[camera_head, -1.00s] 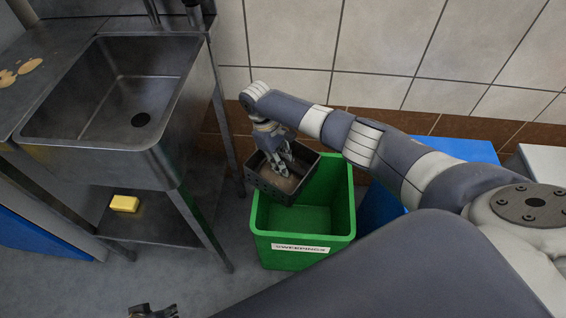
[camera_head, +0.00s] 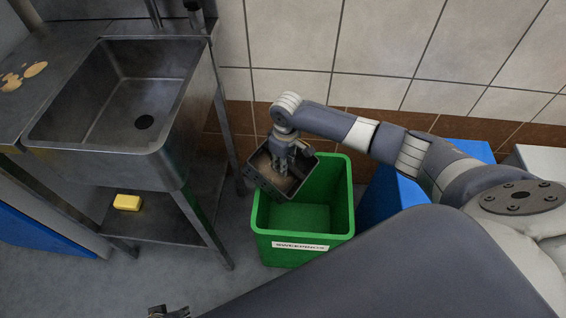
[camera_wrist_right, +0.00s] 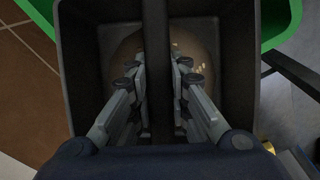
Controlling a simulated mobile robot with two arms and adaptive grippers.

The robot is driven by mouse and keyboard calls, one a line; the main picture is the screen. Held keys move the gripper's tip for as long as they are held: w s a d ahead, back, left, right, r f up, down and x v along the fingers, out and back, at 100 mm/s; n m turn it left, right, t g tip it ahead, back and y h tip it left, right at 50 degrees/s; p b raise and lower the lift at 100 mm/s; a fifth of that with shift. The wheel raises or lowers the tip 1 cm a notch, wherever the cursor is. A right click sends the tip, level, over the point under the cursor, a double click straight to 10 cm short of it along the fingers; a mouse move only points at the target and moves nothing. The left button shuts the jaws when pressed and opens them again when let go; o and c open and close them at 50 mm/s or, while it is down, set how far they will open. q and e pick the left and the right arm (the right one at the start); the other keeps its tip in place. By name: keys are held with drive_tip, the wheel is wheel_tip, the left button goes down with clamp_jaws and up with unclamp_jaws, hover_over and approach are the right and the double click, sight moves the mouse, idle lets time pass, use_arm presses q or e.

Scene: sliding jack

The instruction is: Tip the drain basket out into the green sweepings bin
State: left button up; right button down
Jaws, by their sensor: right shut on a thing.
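The drain basket (camera_head: 268,182) is a dark, perforated square box, tilted above the back left part of the green sweepings bin (camera_head: 318,249). Brown sweepings (camera_wrist_right: 192,48) with a few pale bits lie inside the basket. My right gripper (camera_head: 287,172) is over the basket; in the right wrist view my right gripper (camera_wrist_right: 158,88) is shut on the dark bar that crosses the basket. The bin stands upright on the floor, and the visible part of its inside looks empty. My left gripper (camera_head: 168,312) shows only partly at the bottom edge; its jaws are cut off.
A yellow block (camera_head: 128,202) lies on the shelf below. A blue box (camera_head: 395,195) stands right of the bin. The tiled wall (camera_head: 290,45) is behind.

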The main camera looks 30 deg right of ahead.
drive_tip(key=shift+s+d+t, duration=0.1)
drive_tip(key=shift+s+t, duration=0.05)
drive_tip(key=shift+t, duration=0.15)
drive_tip(key=shift+r+t+y+b, duration=0.25)
drive_tip(key=shift+t+y+b, duration=0.4)
drive_tip(key=shift+b, duration=0.3)
drive_tip(key=shift+s+d+t+b, duration=0.1)
drive_tip(key=shift+s+t+b, duration=0.1)
drive_tip(key=shift+t+b, duration=0.35)
drive_tip(key=shift+s+r+t+y+b, duration=0.15)
drive_tip(key=shift+t+y+b, duration=0.2)
drive_tip(key=shift+b, duration=0.65)
drive_tip(key=shift+s+d+r+t+p, duration=0.15)
drive_tip(key=shift+s+r+t+p, duration=0.1)
drive_tip(key=shift+p, duration=0.25)
use_arm(q)
drive_tip(key=w+v, duration=0.2)
drive_tip(key=v, duration=1.1)
drive_tip(key=shift+r+t, duration=0.4)
drive_tip(key=shift+r, duration=0.05)
use_arm(e)
drive_tip(key=shift+s+d+r+t+y, duration=0.15)
drive_tip(key=shift+s+r+t+y, duration=0.05)
drive_tip(key=shift+t+y, duration=0.55)
use_arm(q)
drive_tip(key=shift+w+a, duration=0.1)
use_arm(e)
drive_tip(key=shift+r+t, duration=0.15)
drive_tip(key=shift+t, duration=0.1)
